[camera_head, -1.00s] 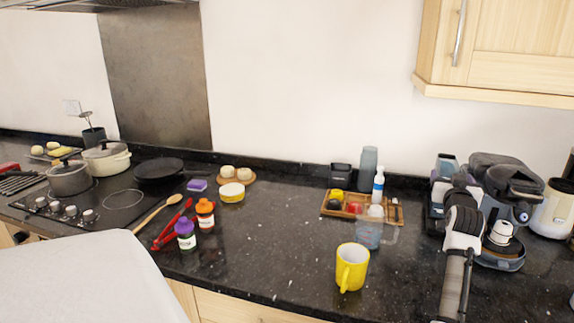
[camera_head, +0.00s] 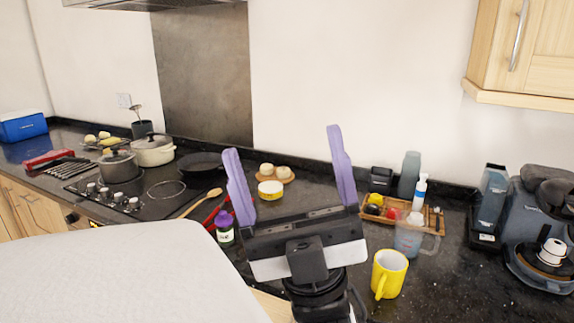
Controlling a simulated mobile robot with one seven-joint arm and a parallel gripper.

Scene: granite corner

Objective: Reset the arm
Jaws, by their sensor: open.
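My gripper (camera_head: 291,178) is in the lower middle of the head view, with two purple fingers spread wide apart and pointing up. It is open, with nothing between its fingers. It is in front of the black granite counter (camera_head: 452,268) and hides part of the counter. A yellow mug (camera_head: 388,275) stands just right of my gripper. A bottle with a purple cap (camera_head: 224,229) stands just left of it, partly beside the left finger.
A wooden tray (camera_head: 432,226) with small items and a clear measuring jug (camera_head: 408,237) are at the right. A coffee machine (camera_head: 540,220) is at the far right. Pots (camera_head: 153,150) stand on the hob at the left. A blue cooler box (camera_head: 22,125) is at far left.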

